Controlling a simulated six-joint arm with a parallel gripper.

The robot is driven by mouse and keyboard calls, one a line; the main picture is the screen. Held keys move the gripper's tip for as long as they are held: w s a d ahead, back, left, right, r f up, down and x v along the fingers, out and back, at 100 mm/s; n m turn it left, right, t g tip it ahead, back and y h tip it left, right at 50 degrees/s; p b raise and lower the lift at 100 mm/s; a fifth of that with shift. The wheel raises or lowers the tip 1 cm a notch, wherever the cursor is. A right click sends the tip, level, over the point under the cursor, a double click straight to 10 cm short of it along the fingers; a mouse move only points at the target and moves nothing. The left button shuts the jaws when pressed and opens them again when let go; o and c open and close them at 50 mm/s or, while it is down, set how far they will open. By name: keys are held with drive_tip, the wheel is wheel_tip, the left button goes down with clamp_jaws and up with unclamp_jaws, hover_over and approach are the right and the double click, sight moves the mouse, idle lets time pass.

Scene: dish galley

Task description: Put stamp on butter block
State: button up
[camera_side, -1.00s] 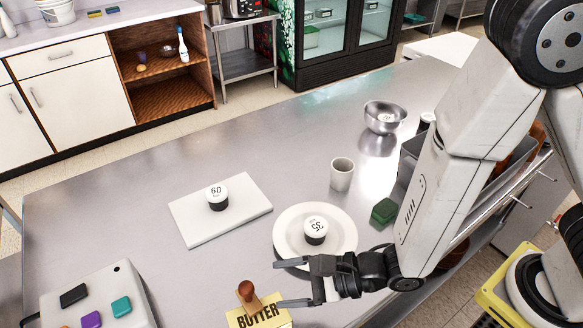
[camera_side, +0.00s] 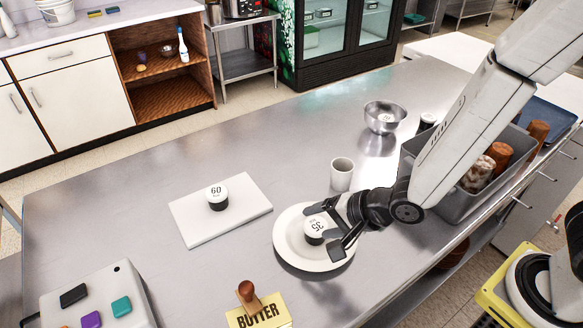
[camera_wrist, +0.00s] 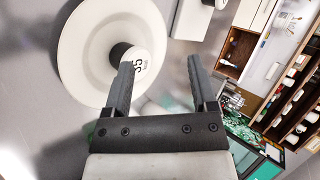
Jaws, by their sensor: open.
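The stamp (camera_side: 248,293), with a brown wooden handle, stands upright on the yellow butter block (camera_side: 262,316), labelled BUTTER, at the bottom of the side view. Part of the block is cut off by the frame. My gripper (camera_side: 325,234) is open over the white plate, up and to the right of the stamp. In the wrist view my gripper (camera_wrist: 161,66) has nothing between its fingers. A black-and-white canister marked 35 (camera_side: 313,227) on the plate shows close to the fingers; in the wrist view it lies just left of the left finger. The wrist view does not show the stamp.
The white plate (camera_side: 288,252) lies under my gripper. A white board (camera_side: 246,211) carries a canister marked 60 (camera_side: 217,197). A cup (camera_side: 342,174), a metal bowl (camera_side: 384,117) and a grey bin (camera_side: 462,203) stand behind. A button box (camera_side: 140,311) is at bottom left.

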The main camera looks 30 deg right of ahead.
drive_tip(key=s+d+r+n+g+h, duration=0.2)
drive_tip(key=d+n, duration=0.4)
drive_tip(key=d, duration=0.3)
drive_tip(key=s+d+r+n+g+h, duration=0.1)
drive_tip(key=s+d+n+g+h, duration=0.1)
drive_tip(key=d+n, duration=0.4)
drive_tip(key=shift+s+d+r+g+h, duration=0.4)
drive_tip(key=shift+s+d+g, duration=0.3)
drive_tip(key=shift+d, duration=0.95)
drive_tip(key=c, duration=0.5)
drive_tip(key=shift+a+f, duration=0.1)
